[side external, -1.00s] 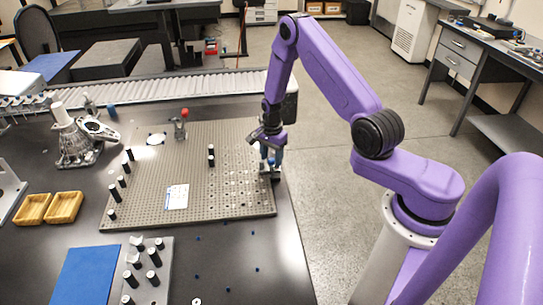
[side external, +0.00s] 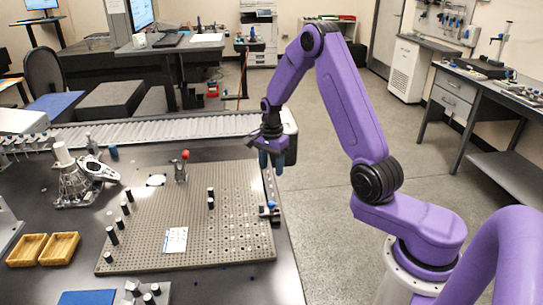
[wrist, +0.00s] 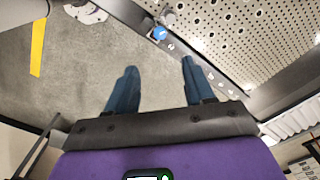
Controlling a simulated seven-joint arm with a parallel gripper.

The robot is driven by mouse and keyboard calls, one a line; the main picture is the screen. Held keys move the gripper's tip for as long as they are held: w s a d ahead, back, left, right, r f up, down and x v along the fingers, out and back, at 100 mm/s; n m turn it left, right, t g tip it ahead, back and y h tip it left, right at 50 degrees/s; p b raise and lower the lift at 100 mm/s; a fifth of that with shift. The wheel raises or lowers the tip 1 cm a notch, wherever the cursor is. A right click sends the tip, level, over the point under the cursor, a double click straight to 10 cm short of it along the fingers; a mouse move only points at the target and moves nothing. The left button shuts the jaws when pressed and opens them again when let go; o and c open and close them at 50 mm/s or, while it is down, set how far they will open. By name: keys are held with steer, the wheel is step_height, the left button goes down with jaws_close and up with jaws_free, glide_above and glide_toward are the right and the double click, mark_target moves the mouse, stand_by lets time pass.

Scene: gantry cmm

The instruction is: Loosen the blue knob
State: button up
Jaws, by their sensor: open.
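The small blue knob (side external: 271,205) sits on a dark fixture at the right edge of the perforated plate (side external: 150,255). In the wrist view the blue knob (wrist: 160,33) shows at the top, beside a grey round part and beyond the fingertips. My gripper (side external: 272,165) hangs above the knob, clear of it, with its blue fingers pointing down. In the wrist view my gripper (wrist: 159,66) is open, with nothing between its fingers.
A red-topped clamp (side external: 181,165) and several black pins (side external: 211,198) stand on the plate. A roller conveyor (side external: 190,128) runs behind. Two yellow trays (side external: 60,248) lie at left. Floor shows right of the table.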

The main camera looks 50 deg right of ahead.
mark_target(271, 203)
step_height(271, 203, up, 3)
steer(key=shift+r, duration=0.15)
stand_by(0.3)
steer(key=w+a+f+n+g+h, duration=0.1)
steer(key=w+a+n+g, duration=0.15)
steer(key=n, duration=0.85)
steer(key=w+a+n+g+h, duration=0.15)
steer(key=w+n, duration=0.25)
steer(key=n, duration=0.8)
steer(key=shift+y, duration=0.35)
steer(key=x, duration=1.1)
steer(key=d+x, duration=0.1)
steer(key=x, duration=0.5)
steer(key=shift+f, duration=0.3)
